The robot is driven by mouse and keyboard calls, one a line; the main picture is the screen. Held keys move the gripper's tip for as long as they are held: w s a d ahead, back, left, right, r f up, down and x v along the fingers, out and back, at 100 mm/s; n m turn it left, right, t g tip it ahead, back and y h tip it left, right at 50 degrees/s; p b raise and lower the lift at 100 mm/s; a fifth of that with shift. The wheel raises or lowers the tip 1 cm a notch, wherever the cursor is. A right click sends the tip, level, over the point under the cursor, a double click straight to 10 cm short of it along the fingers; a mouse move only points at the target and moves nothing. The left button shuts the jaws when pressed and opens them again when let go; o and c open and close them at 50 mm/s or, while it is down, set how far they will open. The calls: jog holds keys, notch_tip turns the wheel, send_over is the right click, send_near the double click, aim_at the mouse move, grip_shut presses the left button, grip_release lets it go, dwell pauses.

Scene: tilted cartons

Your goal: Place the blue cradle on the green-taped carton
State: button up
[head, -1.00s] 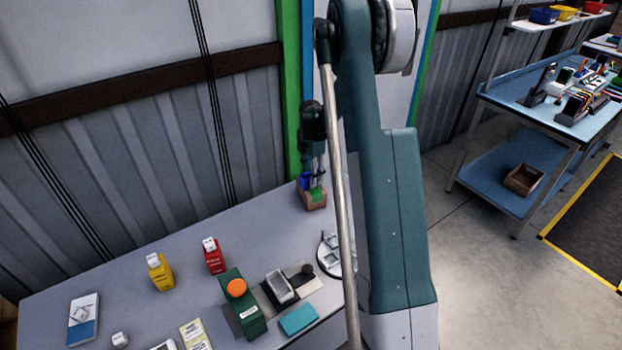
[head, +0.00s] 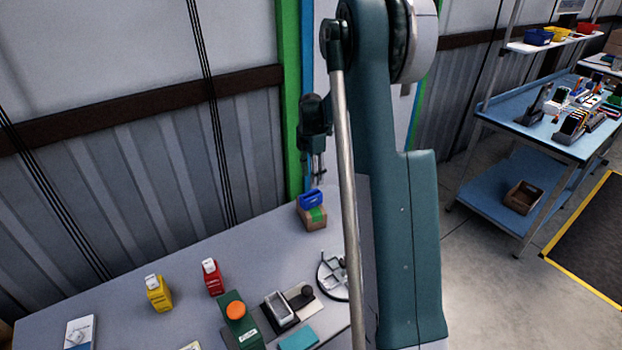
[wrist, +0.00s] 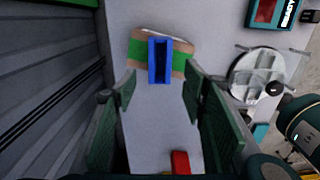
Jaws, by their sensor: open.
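The blue cradle (head: 311,198) rests on top of the green-taped carton (head: 313,222) at the far end of the table. In the wrist view the cradle (wrist: 159,60) lies across the green tape of the carton (wrist: 135,55), with one end reaching past the carton's near edge. My gripper (head: 318,172) is above the cradle and apart from it in the head view. In the wrist view my gripper (wrist: 158,92) has its fingers spread wide with nothing between them.
A round grey tray (head: 333,278) stands right of the carton. Red (head: 212,277) and yellow (head: 159,294) containers, a green box (head: 240,328) with an orange top and a teal block (head: 299,339) are nearer. A wall stands behind; the table between is clear.

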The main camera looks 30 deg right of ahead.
dwell(0.5)
jog(key=s+a+r+m+t, duration=0.2)
jog(key=s+a+r+m, duration=0.2)
jog(key=s+a+r, duration=0.45)
jog(key=s+a+r+m+t, duration=0.1)
jog(key=s+a+r+m, duration=0.4)
jog(key=a+r, duration=0.6)
jog(key=s+a+m+t, duration=0.2)
jog(key=s+a+m, duration=0.2)
jog(key=s+a, duration=0.4)
jog(key=s+a+f+m+t, duration=0.1)
jog(key=s+a+m, duration=0.4)
jog(key=s, duration=1.1)
jog(key=shift+s+a+f+t, duration=0.15)
jog(key=shift+s+a+t, duration=0.35)
jog(key=shift+a, duration=1.25)
jog(key=shift+w, duration=0.15)
jog(key=shift+f+b, duration=1.25)
